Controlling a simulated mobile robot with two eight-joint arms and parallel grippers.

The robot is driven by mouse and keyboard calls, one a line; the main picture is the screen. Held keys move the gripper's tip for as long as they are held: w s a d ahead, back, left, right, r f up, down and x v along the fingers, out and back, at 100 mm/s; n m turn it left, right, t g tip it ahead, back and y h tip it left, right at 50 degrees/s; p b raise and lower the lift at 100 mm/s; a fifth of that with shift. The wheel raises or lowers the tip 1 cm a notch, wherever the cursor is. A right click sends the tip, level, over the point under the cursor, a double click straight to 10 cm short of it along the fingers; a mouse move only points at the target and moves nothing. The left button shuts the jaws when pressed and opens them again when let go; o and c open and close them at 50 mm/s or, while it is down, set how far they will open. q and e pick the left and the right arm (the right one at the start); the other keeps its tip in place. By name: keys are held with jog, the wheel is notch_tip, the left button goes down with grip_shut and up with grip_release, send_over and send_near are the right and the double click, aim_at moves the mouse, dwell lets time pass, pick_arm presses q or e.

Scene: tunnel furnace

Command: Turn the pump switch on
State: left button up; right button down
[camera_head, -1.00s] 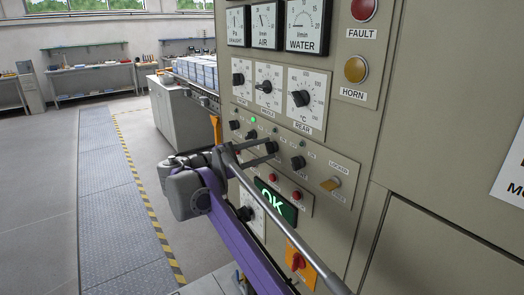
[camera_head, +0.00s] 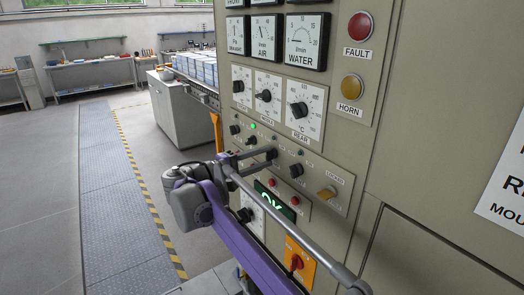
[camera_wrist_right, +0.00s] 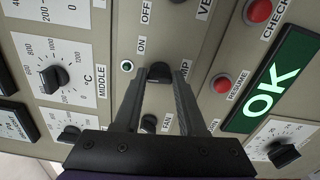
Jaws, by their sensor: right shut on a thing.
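The pump switch is a small black knob (camera_wrist_right: 160,72) in the right wrist view, beside a label of which only "MP" shows. It also shows as a dark knob (camera_head: 271,153) in the row on the grey control panel in the head view. My right gripper (camera_head: 266,157) reaches the panel from the left. Its two fingertips (camera_wrist_right: 160,78) are shut on the pump switch, one on each side, and partly hide it. The ON and OFF marks (camera_wrist_right: 141,45) stand above the knob in the wrist view. My left gripper is not in view.
The fan knob (camera_wrist_right: 150,123) sits between my fingers, closer to the palm. A red resume button (camera_wrist_right: 221,84) and a lit OK display (camera_wrist_right: 270,84) are to the right. One green lamp (camera_head: 253,126) is lit. An orange plate with a red switch (camera_head: 297,262) is lower down.

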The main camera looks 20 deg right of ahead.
jog(key=m+p, duration=0.2)
jog(key=m, duration=0.2)
jog(key=shift+r+m+p, duration=0.15)
jog(key=shift+m+p, duration=0.15)
jog(key=shift+p, duration=0.1)
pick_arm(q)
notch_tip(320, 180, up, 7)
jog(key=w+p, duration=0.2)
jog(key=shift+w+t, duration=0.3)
pick_arm(e)
jog(key=shift+w+f+m, duration=0.1)
jog(key=shift+f+m, duration=0.1)
jog(key=shift+m, duration=1.6)
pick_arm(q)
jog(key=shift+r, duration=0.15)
pick_arm(e)
jog(key=shift+c, duration=2.4)
grip_release()
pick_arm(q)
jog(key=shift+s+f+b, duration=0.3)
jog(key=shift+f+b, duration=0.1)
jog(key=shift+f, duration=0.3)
pick_arm(e)
jog(key=v, duration=1.1)
